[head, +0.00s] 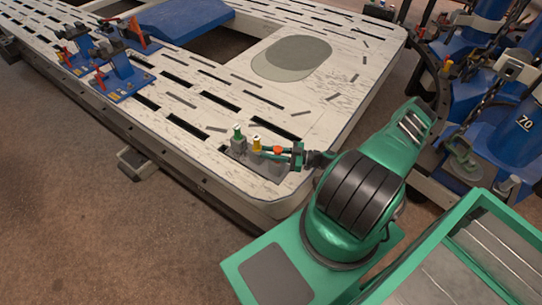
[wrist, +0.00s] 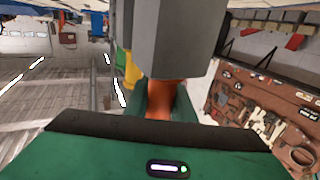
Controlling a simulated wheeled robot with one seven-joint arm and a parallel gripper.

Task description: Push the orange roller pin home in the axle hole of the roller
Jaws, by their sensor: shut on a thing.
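The orange roller pin (head: 278,149) shows as a small orange spot at the near corner of the white frame bench in the head view. My gripper (head: 284,152) reaches it from the right, low over the bench. In the wrist view the orange pin (wrist: 168,99) sits between the green fingers of my gripper (wrist: 168,106), which are shut on it. A large grey faceted body (wrist: 170,38) lies directly against the orange part there; I cannot tell whether it is the roller. The axle hole is hidden, and how deep the pin sits cannot be told.
A yellow-topped piece (head: 256,144) and a green-topped piece (head: 238,132) stand just left of the pin, close to my fingers. The white slotted bench (head: 215,150) has blue fixtures (head: 122,80) farther left. Blue machines (head: 490,110) stand at the right.

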